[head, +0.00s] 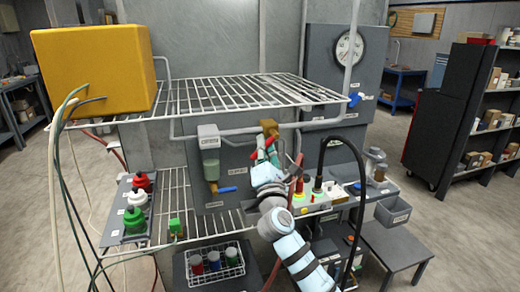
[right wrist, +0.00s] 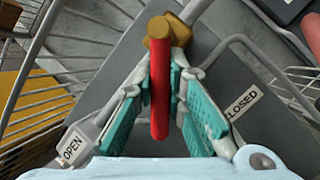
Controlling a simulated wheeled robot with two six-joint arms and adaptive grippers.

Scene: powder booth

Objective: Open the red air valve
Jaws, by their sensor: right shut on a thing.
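The red air valve has a brass body (head: 269,127) on the grey pipe under the wire shelf in the head view. The brass body also shows at the top of the right wrist view (right wrist: 168,32). Its red lever (right wrist: 159,90) points down the middle of that view, between an OPEN label (right wrist: 71,147) at the left and a CLOSED label (right wrist: 240,103) at the right. My right gripper (right wrist: 160,75) is shut on the lever, its teal fingers on either side. It also shows in the head view (head: 266,156). My left gripper is out of view.
A yellow box (head: 95,68) stands on the upper wire shelf (head: 235,95) at the left. A pipe unit with a blue lever (head: 228,189) is left of my right gripper. A black hose (head: 362,180) arches close on its right.

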